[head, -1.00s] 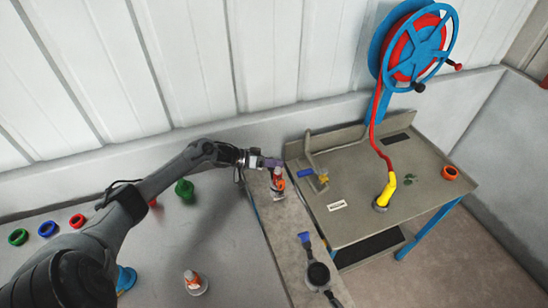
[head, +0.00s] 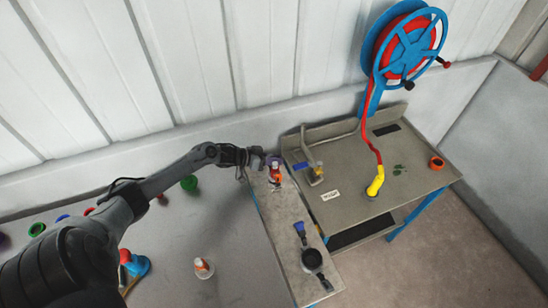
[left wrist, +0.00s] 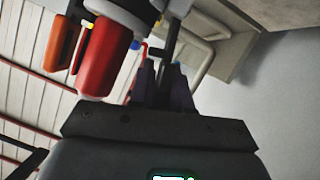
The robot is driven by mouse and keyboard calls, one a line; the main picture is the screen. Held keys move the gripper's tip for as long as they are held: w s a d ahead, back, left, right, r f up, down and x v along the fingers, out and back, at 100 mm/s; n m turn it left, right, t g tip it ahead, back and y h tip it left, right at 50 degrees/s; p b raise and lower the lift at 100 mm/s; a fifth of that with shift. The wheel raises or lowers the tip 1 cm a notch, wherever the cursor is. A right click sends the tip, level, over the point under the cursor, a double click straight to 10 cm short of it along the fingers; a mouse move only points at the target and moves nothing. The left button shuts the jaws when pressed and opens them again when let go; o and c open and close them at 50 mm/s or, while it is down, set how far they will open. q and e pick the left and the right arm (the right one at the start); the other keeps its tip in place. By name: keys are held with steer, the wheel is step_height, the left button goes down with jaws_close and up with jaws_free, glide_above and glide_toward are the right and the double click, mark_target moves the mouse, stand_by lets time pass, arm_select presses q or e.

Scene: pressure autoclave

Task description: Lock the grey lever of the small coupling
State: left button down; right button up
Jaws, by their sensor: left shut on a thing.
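The small coupling (head: 276,177), with red, orange and white parts, stands upright on the grey slab near the wall. In the left wrist view its red cylinder (left wrist: 105,58) and orange handle (left wrist: 62,40) are close to the camera. My left gripper (head: 270,160) is beside the top of the coupling. Its dark purple fingers (left wrist: 163,85) are shut on a thin dark bar (left wrist: 172,38), which looks like the grey lever. The fingers hide the lever's end, so I cannot tell its exact angle. My right gripper is not in view.
A black round fitting with a blue-tipped handle (head: 312,260) lies on the slab's front. A metal table (head: 405,175) to the right bears a yellow nozzle (head: 376,182) and an orange ring (head: 437,163). A hose reel (head: 405,50) stands behind. A white-orange piece (head: 203,268) sits at left.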

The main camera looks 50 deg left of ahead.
arm_select(q)
steer(key=shift+d+r, duration=0.25)
steer(key=c, duration=1.5)
jaws_free()
steer(key=o, duration=0.3)
steer(key=shift+d+f, duration=0.1)
steer(key=shift+f, duration=0.05)
steer(key=shift+s, duration=0.15)
steer(key=shift+p+v, duration=0.9)
steer(key=shift+v, duration=4.45)
